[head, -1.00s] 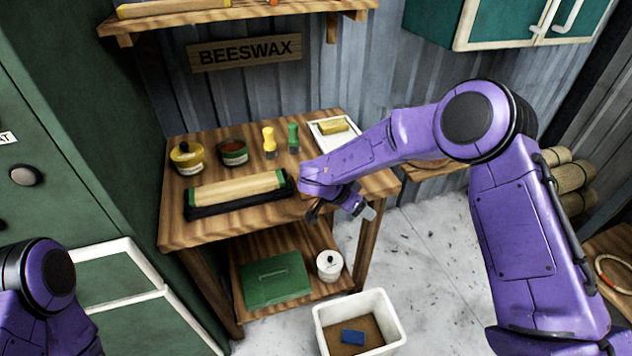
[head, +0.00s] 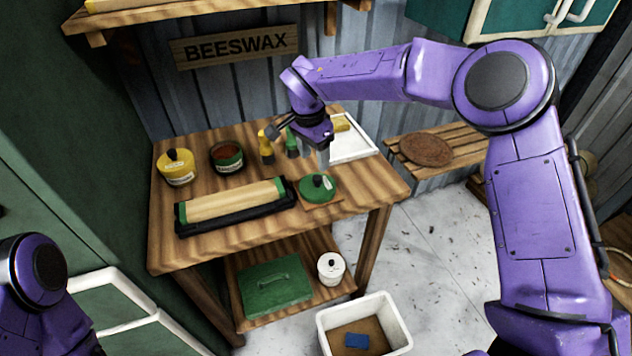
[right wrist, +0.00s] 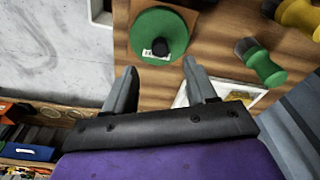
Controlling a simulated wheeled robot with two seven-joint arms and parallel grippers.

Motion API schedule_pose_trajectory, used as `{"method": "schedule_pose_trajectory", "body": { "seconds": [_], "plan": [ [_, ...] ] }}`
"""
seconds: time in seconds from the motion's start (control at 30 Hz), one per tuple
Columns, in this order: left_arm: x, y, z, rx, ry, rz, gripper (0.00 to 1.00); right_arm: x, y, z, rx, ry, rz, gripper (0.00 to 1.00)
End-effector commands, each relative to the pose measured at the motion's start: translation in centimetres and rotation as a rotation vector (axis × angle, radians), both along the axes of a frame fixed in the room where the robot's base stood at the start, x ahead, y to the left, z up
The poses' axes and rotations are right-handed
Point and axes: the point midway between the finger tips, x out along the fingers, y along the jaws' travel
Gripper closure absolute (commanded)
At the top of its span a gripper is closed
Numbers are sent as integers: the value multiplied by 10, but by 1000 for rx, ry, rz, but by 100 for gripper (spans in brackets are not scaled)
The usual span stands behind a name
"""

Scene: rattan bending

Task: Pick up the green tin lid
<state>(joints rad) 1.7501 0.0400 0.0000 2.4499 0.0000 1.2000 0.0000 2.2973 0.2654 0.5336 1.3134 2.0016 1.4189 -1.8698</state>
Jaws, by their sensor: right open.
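The green tin lid (head: 313,192) is a round disc with a black knob and a small white label. It lies on a square brown board (head: 326,204) at the right front of the wooden table. My right gripper (head: 297,148) is open and empty above the table, behind the lid. In the right wrist view the lid (right wrist: 150,26) lies just beyond the open fingertips (right wrist: 159,70), not between them. The open green tin (head: 228,157) with reddish-brown contents stands further left. My left gripper is out of view; only part of that arm shows.
A yellow lidded tin (head: 176,168) and a roll on a black tray (head: 238,216) are at left. A green box (head: 275,288) and white bin (head: 396,318) are below.

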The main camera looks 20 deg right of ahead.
Motion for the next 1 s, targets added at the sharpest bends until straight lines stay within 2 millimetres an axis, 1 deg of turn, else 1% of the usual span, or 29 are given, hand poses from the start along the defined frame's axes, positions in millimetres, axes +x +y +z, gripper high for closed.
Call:
{"method": "schedule_pose_trajectory", "body": {
  "seconds": [0.1, 0.17, 0.27, 0.33, 0.4, 0.5, 0.67, 0.7, 0.77, 0.8, 0.87, 1.0],
  "plan": [
    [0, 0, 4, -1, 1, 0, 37, 1, -2, -15, -2, -1, 0, 44],
    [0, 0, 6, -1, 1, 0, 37, 1, -3, -20, -2, -1, 0, 44],
    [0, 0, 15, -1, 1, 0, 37, 2, -5, -35, -5, 1, 1, 44],
    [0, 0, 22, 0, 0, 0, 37, 3, -7, -48, -5, 2, 0, 44],
    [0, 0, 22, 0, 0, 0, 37, 4, -9, -61, -4, 0, -1, 44],
    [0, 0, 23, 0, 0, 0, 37, 5, -9, -69, -2, -2, -2, 44],
    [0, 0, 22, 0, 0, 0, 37, 5, -10, -71, -2, -2, -2, 44],
    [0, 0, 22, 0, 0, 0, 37, 5, -10, -71, -2, -2, -2, 47],
    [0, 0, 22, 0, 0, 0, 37, 5, -10, -71, -2, -2, -2, 66],
    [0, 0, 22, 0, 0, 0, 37, 5, -10, -71, -2, -2, -2, 79],
    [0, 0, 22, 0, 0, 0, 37, 5, -10, -71, -2, -2, -2, 99],
    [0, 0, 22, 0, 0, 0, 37, 5, -10, -71, -2, -2, -2, 100]
  ]
}}
